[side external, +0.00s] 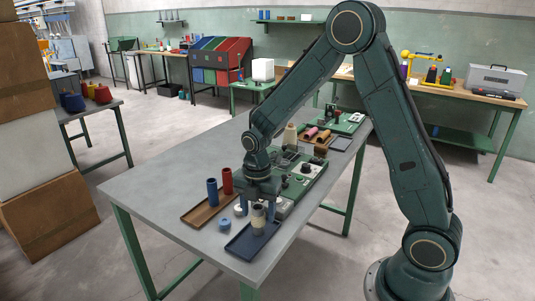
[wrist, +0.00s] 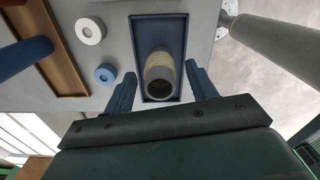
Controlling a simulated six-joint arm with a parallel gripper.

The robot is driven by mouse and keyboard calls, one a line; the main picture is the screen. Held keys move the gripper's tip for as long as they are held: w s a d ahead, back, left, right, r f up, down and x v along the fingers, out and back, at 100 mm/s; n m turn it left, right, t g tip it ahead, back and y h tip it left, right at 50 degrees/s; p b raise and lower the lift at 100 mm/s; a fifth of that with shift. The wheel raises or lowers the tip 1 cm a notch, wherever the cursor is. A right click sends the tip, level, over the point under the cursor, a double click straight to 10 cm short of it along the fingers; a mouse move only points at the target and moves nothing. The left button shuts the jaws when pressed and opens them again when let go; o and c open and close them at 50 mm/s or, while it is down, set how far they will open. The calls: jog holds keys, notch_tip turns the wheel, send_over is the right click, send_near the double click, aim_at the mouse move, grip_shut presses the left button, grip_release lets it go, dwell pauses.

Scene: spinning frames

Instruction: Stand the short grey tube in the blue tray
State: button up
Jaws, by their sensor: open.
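The short tube (side external: 258,218), pale cream with a grey rim, stands upright in the blue tray (side external: 240,249) near the table's front corner. In the wrist view the tube (wrist: 160,72) shows its dark open top, inside the walls of the blue tray (wrist: 143,30). My gripper (side external: 259,207) is low over the tray, with one finger on each side of the tube. In the wrist view my gripper (wrist: 159,70) is open, with a gap between each finger and the tube. The tube's base is partly hidden in the wrist view.
A wooden tray (side external: 196,219) at left holds an upright blue tube (side external: 212,191) and a red tube (side external: 227,180). A blue ring (wrist: 105,73) and a white ring (wrist: 90,31) lie between the trays. A green machine (side external: 305,172) stands behind my gripper.

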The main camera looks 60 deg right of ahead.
notch_tip(320, 180, up, 10)
jog(key=shift+f, duration=0.25)
jog(key=shift+r, duration=0.1)
dwell(0.6)
jog(key=shift+s+a+r, duration=0.1)
jog(key=shift+s+r, duration=0.1)
jog(key=shift+r, duration=0.05)
jog(key=s+a+r+m+t, duration=0.1)
jog(key=s+r+m, duration=0.4)
jog(key=s+m, duration=0.5)
jog(key=s+a+r+m+t, duration=0.2)
jog(key=s+r+m+t, duration=0.2)
jog(key=s+m, duration=0.6)
notch_tip(320, 180, up, 2)
jog(key=shift+s+a+t, duration=0.15)
jog(key=shift+a+t, duration=0.1)
jog(key=shift+t, duration=0.05)
